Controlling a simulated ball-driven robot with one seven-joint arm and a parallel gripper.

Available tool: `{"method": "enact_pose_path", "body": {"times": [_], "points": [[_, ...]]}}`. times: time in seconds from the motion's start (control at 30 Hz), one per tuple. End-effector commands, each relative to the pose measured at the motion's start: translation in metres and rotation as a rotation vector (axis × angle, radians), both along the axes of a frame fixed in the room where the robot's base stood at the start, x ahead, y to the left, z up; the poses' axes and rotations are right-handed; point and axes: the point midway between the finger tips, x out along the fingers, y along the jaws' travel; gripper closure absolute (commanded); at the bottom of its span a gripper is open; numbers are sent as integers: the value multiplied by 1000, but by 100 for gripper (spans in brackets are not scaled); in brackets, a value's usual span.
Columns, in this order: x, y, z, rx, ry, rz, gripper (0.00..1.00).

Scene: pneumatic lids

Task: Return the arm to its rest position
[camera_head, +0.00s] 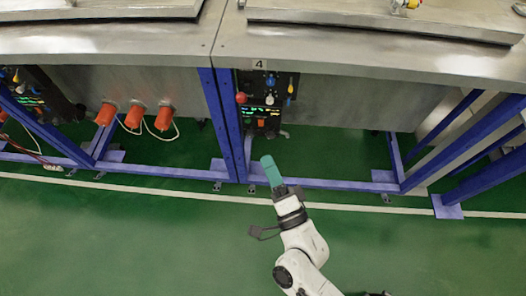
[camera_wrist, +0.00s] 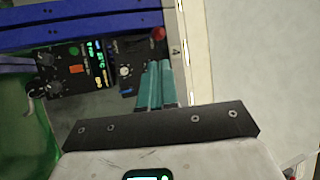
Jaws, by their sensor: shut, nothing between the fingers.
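My gripper (camera_head: 269,163) has teal fingers at the end of my white arm, which reaches up from the bottom of the head view. The fingers are closed together with nothing between them. They are over the green floor, in front of and below the control panel marked 4. In the wrist view my gripper (camera_wrist: 154,66) points toward the control panel (camera_wrist: 100,68). The same control panel (camera_head: 262,100) shows in the head view, with a red knob, lit displays and coloured switches. I cannot tell exactly how far the fingertips are from it.
Steel tables (camera_head: 350,45) on blue frames (camera_head: 217,115) stand ahead. Several orange plugs (camera_head: 135,116) sit under the left table. A blue foot (camera_head: 448,207) is at the right. The green floor (camera_head: 150,240) is clear on this side of the white line.

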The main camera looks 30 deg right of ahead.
Motion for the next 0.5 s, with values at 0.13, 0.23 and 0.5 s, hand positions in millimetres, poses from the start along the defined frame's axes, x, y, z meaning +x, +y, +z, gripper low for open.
{"method": "enact_pose_path", "body": {"times": [0.13, 0.23, 0.5], "points": [[-8, 1, -1, 0, -1, 1, 100], [-9, 1, -1, 0, -1, 1, 100], [-9, 1, -1, 0, -1, 1, 100]]}}
